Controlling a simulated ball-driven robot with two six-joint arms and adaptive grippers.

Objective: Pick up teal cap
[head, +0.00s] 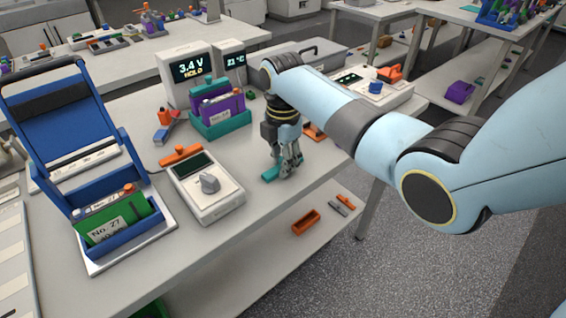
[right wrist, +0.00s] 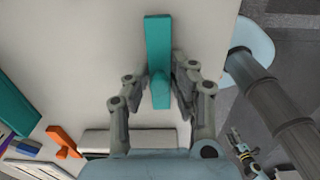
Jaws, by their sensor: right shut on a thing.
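The teal cap (right wrist: 158,45) is a long flat bar with a raised block at one end. In the right wrist view its block end lies between the fingers of my right gripper (right wrist: 160,88). In the head view the right gripper (head: 284,172) points down at the table, and the teal cap (head: 270,174) shows low beside the fingertips. The right gripper is shut on the cap, at or just above the table top; I cannot tell whether the cap touches the table.
A white cycler unit (head: 208,190) with a grey knob and an orange cap (head: 180,154) stands left of the gripper. A teal tray (head: 222,126) with purple cells is behind. A blue open fixture (head: 128,222) holds a green cell at left. The table's front edge is close.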

